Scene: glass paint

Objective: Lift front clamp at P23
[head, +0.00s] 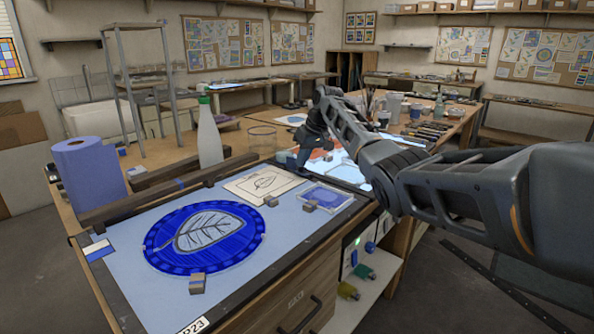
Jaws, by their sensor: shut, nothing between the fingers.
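The P23 label (193,326) is on the front edge of the nearest workbench. A small block-like clamp (197,283) in grey and tan sits at the front rim of the blue round glass panel (160,240) with a pale leaf design. Two more small blocks, (271,201) and (310,206), sit behind and to the right. My gripper (291,165) is at the far right of this bench, beyond the panel and well away from the front clamp. It is small and dark in the view, shut and empty.
A blue paper roll (90,178) and a white bottle (209,135) with a green cap stand at the back left. A dark rail (160,195) runs along the bench's back.

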